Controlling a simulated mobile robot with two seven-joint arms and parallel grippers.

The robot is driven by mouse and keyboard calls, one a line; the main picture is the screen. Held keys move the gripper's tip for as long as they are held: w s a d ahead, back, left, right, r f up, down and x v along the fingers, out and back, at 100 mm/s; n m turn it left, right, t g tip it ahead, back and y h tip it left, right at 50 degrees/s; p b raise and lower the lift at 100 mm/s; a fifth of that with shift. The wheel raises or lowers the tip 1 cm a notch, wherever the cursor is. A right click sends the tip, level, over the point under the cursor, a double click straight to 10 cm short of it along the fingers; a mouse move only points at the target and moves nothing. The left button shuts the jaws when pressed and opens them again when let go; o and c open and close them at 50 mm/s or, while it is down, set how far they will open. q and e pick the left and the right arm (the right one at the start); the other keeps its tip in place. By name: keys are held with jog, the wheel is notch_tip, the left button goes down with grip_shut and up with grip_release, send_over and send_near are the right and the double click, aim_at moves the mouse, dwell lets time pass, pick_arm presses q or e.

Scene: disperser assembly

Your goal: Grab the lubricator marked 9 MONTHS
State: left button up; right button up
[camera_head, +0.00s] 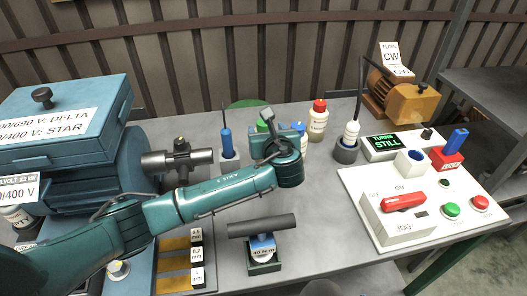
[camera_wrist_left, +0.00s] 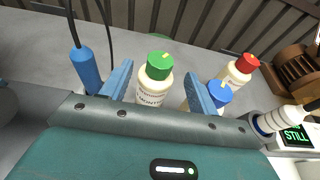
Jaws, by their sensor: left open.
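A white bottle with a green cap (camera_wrist_left: 155,82) stands between the two blue fingers of my left gripper (camera_wrist_left: 161,76). The gripper is open, with a finger on each side of the bottle. A bottle with a blue cap (camera_wrist_left: 218,95) is just right of the right finger and partly hidden by it. A bottle with a red cap (camera_wrist_left: 239,72) stands further right; it also shows in the head view (camera_head: 318,122). The label print is too small to read, so I cannot tell which lubricator is marked 9 MONTHS. In the head view my left gripper (camera_head: 278,130) largely hides the green-capped bottle.
A blue tool (camera_head: 227,145) stands upright in a holder left of the gripper. A white control panel (camera_head: 425,205) with buttons lies at the right. A blue motor (camera_head: 75,150) fills the left side. A dark cylinder (camera_head: 262,226) lies on a small stand in front.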

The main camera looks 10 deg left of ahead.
aim_at(265, 128)
pick_arm(q)
jog(key=shift+w+a, duration=0.1)
jog(key=shift+w, duration=0.05)
jog(key=shift+w+a+f+b, duration=0.15)
jog(key=shift+w+f+b, duration=0.2)
jog(key=shift+b, duration=0.45)
jog(key=b+x, duration=0.2)
jog(key=b, duration=0.2)
jog(key=shift+w+a+f, duration=0.1)
jog(key=shift+w+f, duration=0.2)
jog(key=shift+w+a+b, duration=0.25)
jog(key=shift+w+b, duration=0.45)
jog(key=shift+w, duration=0.05)
jog(key=shift+r, duration=0.1)
jog(key=shift+c, duration=0.6)
jog(key=c, duration=0.8)
grip_shut()
pick_arm(e)
jog(key=shift+w+a+f+t+y, duration=0.2)
jog(key=shift+a+f+t+y, duration=0.1)
jog(key=shift+a+f, duration=0.3)
jog(key=shift+w+a+f+t+y, duration=0.2)
jog(key=shift+a+f+y, duration=0.1)
jog(key=shift+a+f, duration=0.25)
jog(key=shift+d, duration=0.1)
